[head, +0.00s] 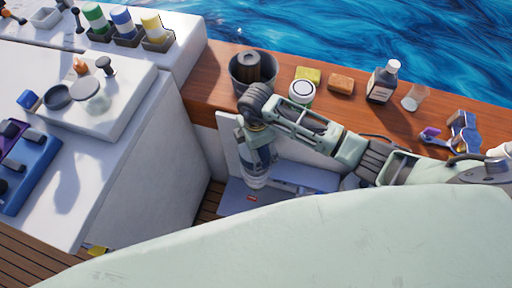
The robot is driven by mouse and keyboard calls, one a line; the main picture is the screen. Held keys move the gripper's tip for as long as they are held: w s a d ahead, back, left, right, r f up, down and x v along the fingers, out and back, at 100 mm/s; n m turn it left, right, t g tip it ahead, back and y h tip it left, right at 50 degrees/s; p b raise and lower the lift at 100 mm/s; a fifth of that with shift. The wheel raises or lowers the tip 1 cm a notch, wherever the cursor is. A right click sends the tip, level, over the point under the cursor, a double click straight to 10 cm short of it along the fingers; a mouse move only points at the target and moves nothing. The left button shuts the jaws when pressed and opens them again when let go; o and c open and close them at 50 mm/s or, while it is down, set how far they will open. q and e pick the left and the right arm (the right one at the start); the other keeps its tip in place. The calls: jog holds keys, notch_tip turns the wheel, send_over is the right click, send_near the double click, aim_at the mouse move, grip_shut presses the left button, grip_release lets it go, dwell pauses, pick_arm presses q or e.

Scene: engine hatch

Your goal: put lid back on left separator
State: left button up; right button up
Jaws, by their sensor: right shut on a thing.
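My right gripper (259,157) points down into the open hatch, coming in from the right. It is shut on what looks like the lid, mostly hidden by the fingers. A pale, whitish cylinder (257,181), which looks like a separator, stands upright directly below the fingertips. I cannot tell whether the lid touches it or is seated. A second separator cannot be made out; my arm and pale body cover much of the hatch. My left gripper is not in view.
A wooden ledge (222,66) behind the hatch holds a dark bucket (242,72), a round white-topped container (301,92), sponges (341,84), a dark bottle (382,82) and a glass (413,98). White counters (130,165) with bottles and tools stand left. A raised white panel borders the hatch.

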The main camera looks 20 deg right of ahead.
jog(key=shift+f+b, duration=1.25)
jog(key=shift+f, duration=0.35)
jog(key=shift+f+b, duration=1.3)
jog(key=shift+f, duration=0.7)
jog(key=shift+p, duration=0.35)
jog(key=shift+s+f, duration=0.15)
jog(key=shift+f, duration=0.35)
jog(key=o, duration=1.3)
jog(key=shift+s, duration=0.1)
jog(key=shift+c, duration=0.2)
jog(key=shift+f, duration=0.1)
jog(key=r, duration=1.2)
jog(key=shift+w+r, duration=0.2)
jog(key=shift+r, duration=0.05)
